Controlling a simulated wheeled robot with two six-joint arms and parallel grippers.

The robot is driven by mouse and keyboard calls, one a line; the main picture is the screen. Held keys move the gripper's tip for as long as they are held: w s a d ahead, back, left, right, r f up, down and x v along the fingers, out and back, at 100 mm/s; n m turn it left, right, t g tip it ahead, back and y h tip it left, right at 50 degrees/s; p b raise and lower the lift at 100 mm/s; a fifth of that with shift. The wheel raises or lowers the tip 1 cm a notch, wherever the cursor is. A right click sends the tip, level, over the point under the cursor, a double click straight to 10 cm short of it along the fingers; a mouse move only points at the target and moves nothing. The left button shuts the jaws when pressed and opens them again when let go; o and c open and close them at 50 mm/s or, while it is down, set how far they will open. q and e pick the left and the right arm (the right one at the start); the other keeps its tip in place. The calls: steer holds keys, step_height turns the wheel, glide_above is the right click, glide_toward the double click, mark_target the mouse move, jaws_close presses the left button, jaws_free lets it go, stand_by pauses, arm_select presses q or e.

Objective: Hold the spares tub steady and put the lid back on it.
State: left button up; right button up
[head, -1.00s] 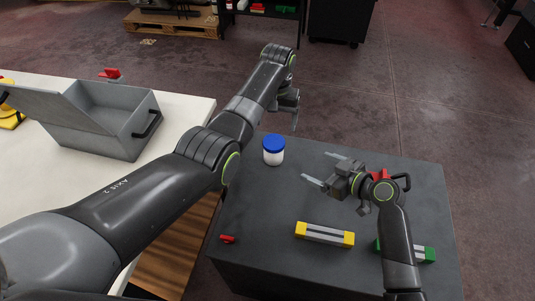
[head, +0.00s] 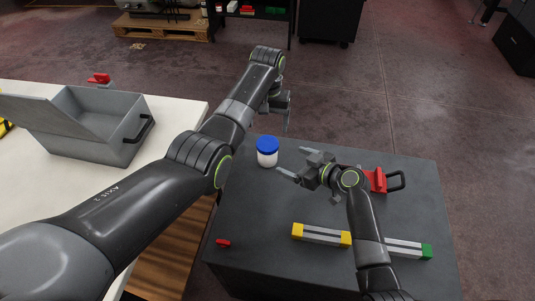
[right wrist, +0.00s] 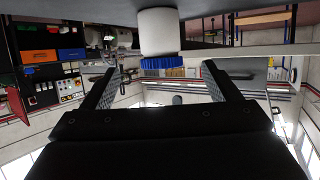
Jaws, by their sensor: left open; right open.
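The spares tub (head: 267,159) is a small white round jar standing upright on the dark grey table. A blue lid (head: 267,144) sits on its top; I cannot tell how firmly it is seated. In the right wrist view the tub (right wrist: 158,32) appears upside down, with the ribbed blue lid (right wrist: 162,63) between the lines of the fingers. My right gripper (head: 292,163) is open and empty, just right of the tub, its fingers pointing at it. My left gripper (head: 287,122) is open and empty, above and beyond the tub to the right; its fingers are seen edge-on.
A yellow-ended bar (head: 321,234) and a green-ended bar (head: 408,247) lie near the front. A red piece with a black handle (head: 378,180) is behind my right arm. A small red block (head: 223,242) lies front left. A grey open box (head: 95,130) stands on the white table.

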mark_target(268, 143)
steer(key=x, duration=1)
steer(key=shift+w+a+f, duration=0.15)
steer(key=shift+w+a, duration=0.05)
steer(key=c, duration=1.8)
arm_select(q)
steer(key=n, duration=0.4)
steer(key=shift+r, duration=0.25)
arm_select(e)
jaws_close()
arm_select(q)
steer(key=shift+f, duration=4)
